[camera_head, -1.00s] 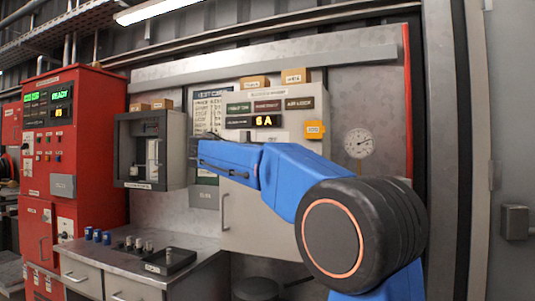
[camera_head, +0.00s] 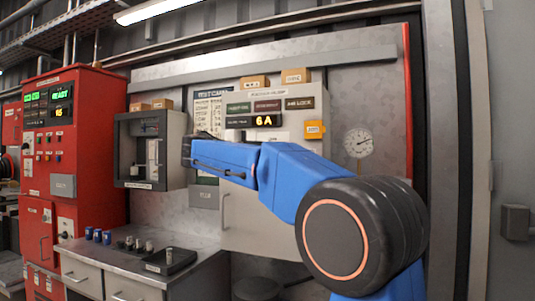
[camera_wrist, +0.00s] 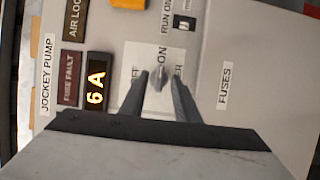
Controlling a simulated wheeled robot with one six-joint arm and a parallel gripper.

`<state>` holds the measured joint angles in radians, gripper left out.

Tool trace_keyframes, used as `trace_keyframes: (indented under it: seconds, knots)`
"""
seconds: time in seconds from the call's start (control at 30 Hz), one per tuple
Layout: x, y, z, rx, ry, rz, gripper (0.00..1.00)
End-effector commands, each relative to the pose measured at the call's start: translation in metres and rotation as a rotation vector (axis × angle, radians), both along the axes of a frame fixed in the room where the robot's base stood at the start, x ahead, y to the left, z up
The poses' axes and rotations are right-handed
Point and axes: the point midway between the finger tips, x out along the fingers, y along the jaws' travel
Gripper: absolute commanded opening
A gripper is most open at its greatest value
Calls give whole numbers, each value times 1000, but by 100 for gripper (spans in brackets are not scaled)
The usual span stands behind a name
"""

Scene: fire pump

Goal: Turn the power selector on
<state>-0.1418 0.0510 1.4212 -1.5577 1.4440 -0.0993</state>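The power selector (camera_wrist: 158,77) is a small grey metal knob on a white plate (camera_wrist: 148,58) in the wrist view. The plate reads "ON" above the knob, with partly covered letters at left and right. The knob's handle looks roughly upright in the picture, but its pointing end is unclear. My gripper (camera_wrist: 159,80) has one dark finger on each side of the knob, with narrow gaps that look open. Contact cannot be made out. The grey jockey pump panel (camera_head: 285,195) carries the selector, which my blue arm hides in the head view.
An amber "6 A" display (camera_wrist: 96,95) and a fuse fault lamp (camera_wrist: 68,78) sit left of the selector. A small run-on switch (camera_wrist: 184,23) is close above right. A grey wall box (camera_head: 138,150) and a bench (camera_head: 150,255) stand left of my arm.

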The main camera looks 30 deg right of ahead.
Motion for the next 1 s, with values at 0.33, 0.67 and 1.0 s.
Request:
trace_keyframes:
  seconds: [0.33,0.67,1.0]
  knots:
    - [-17,64,0,0,0,3,29]
    - [-32,120,0,1,0,3,29]
    - [-40,146,-1,1,1,0,29]
